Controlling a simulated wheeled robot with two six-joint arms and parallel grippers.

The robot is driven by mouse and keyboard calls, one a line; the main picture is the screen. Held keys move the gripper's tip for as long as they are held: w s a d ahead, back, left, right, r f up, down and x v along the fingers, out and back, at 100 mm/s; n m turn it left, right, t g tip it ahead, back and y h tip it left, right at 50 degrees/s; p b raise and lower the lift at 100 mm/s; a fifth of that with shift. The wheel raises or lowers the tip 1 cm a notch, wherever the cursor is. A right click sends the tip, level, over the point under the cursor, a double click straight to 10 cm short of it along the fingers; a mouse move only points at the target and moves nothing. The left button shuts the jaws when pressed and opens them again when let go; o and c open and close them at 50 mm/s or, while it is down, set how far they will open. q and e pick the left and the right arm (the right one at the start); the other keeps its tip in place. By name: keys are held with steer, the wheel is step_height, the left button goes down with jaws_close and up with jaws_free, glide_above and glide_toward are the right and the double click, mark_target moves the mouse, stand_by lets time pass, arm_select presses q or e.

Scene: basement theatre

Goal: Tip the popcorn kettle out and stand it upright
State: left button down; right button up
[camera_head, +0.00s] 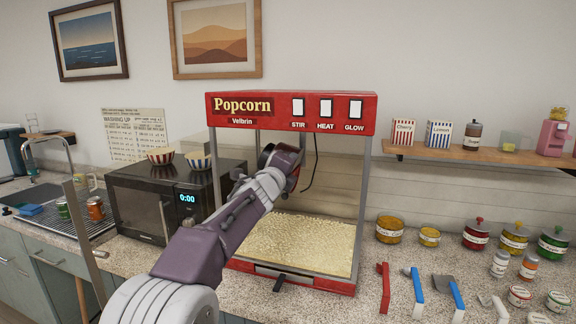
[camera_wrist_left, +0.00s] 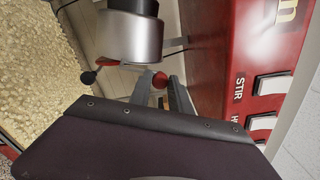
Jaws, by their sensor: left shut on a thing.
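The red popcorn machine (camera_head: 290,112) stands on the counter with its front open. The silver metal kettle (camera_wrist_left: 135,35) hangs inside it in the left wrist view, partly cut off by the frame's top. In the head view my arm mostly hides it. My left gripper (camera_head: 288,168) reaches into the machine at kettle height. In the wrist view its fingers (camera_wrist_left: 160,88) are closed at a red-knobbed handle (camera_wrist_left: 160,79) beside the kettle. A dark knob (camera_wrist_left: 88,77) shows to the left. Popcorn (camera_head: 305,243) covers the machine's floor. I cannot tell the kettle's exact tilt or contents. My right gripper is out of view.
Jars (camera_head: 390,229) and utensils (camera_head: 417,283) occupy the counter to the right. A shelf (camera_head: 480,160) holds striped boxes. The machine's posts (camera_head: 365,200) flank its opening.

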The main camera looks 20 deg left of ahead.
arm_select(q)
steer(key=shift+d+f, duration=0.1)
steer(key=shift+f, duration=0.1)
steer(key=c, duration=1.4)
jaws_free()
steer(key=shift+c, duration=0.2)
steer(key=shift+o, duration=0.7)
steer(key=shift+d, duration=0.2)
steer(key=shift+r, duration=0.1)
steer(key=shift+a, duration=0.1)
steer(key=s+b, duration=0.1)
steer(key=s, duration=0.8)
steer(key=shift+b, duration=0.4)
steer(key=shift+a, duration=0.1)
